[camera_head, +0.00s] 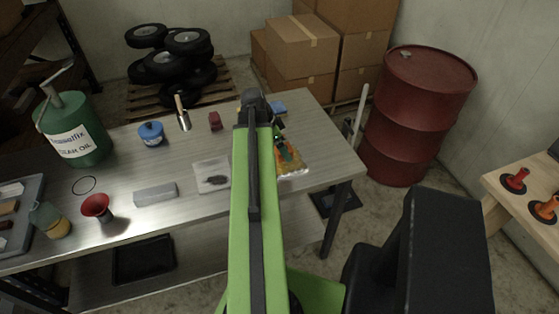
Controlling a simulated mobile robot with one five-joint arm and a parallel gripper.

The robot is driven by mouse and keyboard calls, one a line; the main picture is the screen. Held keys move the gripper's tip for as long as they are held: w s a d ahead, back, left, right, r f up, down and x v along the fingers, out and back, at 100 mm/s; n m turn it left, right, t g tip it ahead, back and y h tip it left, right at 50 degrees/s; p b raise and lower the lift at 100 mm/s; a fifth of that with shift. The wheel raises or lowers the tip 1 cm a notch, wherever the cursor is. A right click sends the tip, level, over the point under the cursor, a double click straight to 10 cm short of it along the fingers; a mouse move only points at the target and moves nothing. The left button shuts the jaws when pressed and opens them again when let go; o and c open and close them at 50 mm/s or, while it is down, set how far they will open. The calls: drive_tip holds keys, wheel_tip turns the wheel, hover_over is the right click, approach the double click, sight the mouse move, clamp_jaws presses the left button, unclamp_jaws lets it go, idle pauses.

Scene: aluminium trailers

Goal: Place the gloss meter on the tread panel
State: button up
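My green arm reaches over the metal workbench (120,180). My gripper (278,132) is a small dark shape at its far end, partly hidden by the arm; its fingers cannot be made out. I cannot identify the gloss meter for certain. A small dark red block (215,120) stands left of the arm's end, and a small blue item (278,107) lies just beyond it. I cannot pick out the tread panel for certain either. An orange and yellow patterned piece (293,172) lies right of the arm, below the gripper in the picture, with something greenish over it.
On the bench are a green oil can (75,130), blue container (151,134), upright metal-and-wood tool (182,113), red funnel (97,207), grey bar (155,194), jar (48,219) and pale sheet (212,176). A red drum (415,115) and wooden table (525,195) stand right.

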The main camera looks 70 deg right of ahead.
drive_tip(key=shift+w+a+f, duration=0.1)
drive_tip(key=shift+w+f, duration=0.1)
drive_tip(key=shift+w, duration=0.2)
wheel_tip(320, 180, down, 4)
drive_tip(key=b, duration=0.4)
drive_tip(key=shift+f, duration=0.2)
drive_tip(key=shift+r, duration=0.25)
drive_tip(key=shift+f, duration=0.15)
drive_tip(key=o, duration=1.3)
drive_tip(key=shift+o, duration=0.2)
drive_tip(key=shift+r+p, duration=0.35)
drive_tip(key=shift+r, duration=0.1)
drive_tip(key=p+v, duration=1)
drive_tip(key=v, duration=0.1)
drive_tip(key=shift+r, duration=0.2)
drive_tip(key=shift+a, duration=0.15)
